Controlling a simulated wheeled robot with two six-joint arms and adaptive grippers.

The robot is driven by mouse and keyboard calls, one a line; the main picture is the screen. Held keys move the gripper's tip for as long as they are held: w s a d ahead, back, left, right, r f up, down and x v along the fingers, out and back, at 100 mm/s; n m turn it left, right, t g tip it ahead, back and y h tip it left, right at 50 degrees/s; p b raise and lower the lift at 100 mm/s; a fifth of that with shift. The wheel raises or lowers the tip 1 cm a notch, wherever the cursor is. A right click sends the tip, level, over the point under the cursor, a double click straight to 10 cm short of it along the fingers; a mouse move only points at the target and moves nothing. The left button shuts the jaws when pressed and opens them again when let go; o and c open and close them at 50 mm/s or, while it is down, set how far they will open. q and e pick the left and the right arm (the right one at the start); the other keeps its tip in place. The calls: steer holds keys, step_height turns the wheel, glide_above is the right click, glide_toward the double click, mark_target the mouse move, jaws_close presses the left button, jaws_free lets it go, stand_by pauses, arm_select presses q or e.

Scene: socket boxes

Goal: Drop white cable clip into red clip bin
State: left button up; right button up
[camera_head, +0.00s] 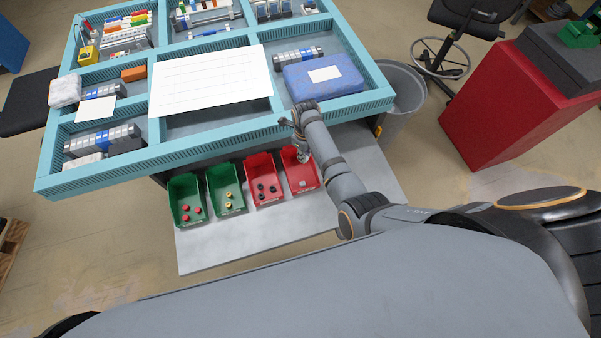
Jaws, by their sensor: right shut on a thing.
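Two red bins stand on the grey shelf. The right red bin (309,187) holds a small pale piece (302,183), too small to make out. The left red bin (265,201) holds several dark round pieces. My right arm reaches in from the right, and my right gripper (303,156) points down at the back of the right red bin. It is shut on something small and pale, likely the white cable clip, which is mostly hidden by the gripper. I cannot tell its exact height above the bin. My left gripper is not in view.
Two green bins (186,220) with red and yellow pieces stand left of the red ones. The shelf's front (260,240) is bare.

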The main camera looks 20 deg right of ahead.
steer(key=shift+f, duration=0.2)
steer(key=o, duration=0.8)
step_height(320, 180, up, 8)
steer(key=shift+f, duration=0.25)
stand_by(0.4)
